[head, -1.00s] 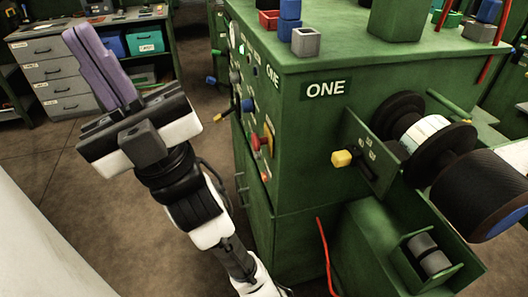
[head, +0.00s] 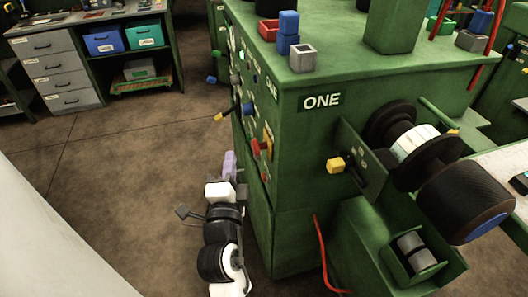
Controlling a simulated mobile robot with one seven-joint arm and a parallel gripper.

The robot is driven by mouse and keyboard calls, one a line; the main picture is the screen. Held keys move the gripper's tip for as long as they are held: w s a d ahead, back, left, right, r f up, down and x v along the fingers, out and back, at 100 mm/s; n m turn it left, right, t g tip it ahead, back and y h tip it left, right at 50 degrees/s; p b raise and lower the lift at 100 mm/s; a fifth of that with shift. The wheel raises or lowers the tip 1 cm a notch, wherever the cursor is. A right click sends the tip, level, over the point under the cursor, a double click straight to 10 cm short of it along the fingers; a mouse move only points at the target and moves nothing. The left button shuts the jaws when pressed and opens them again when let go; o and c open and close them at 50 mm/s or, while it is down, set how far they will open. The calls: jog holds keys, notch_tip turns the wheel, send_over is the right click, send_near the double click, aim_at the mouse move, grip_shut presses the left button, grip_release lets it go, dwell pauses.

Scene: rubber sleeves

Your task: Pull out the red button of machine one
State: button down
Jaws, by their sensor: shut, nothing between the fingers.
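Machine one (head: 315,135) is the green cabinet with a white "ONE" label on its front. Its red button (head: 256,148) sticks out from the control panel on the left side, by a yellow plate, and is seen at a steep angle. My gripper (head: 229,163), with purple fingers, is low beside that panel, to the left of and slightly below the red button. The fingers look shut and empty, and they appear apart from the button. How far they are from the panel is hard to tell.
Other knobs and a blue-ended lever (head: 246,108) project from the same panel. A yellow knob (head: 335,165) and large rollers (head: 465,200) are on the front. A red cable (head: 322,255) hangs below. Open brown floor (head: 130,160) lies left, before a drawer desk (head: 60,70).

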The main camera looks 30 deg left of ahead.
aim_at(263, 146)
jog(key=w+d+f+m+h, duration=0.1)
jog(key=d+f+m+h, duration=0.3)
jog(key=d+f, duration=0.1)
jog(key=shift+d+f+m+p, duration=0.35)
jog(key=shift+f+m+p, duration=0.05)
jog(key=shift+f, duration=0.15)
jog(key=b+x, duration=0.1)
jog(key=x, duration=0.9)
jog(key=shift+f, duration=0.15)
jog(key=shift+a+b, duration=0.1)
jog(key=shift+b, duration=0.25)
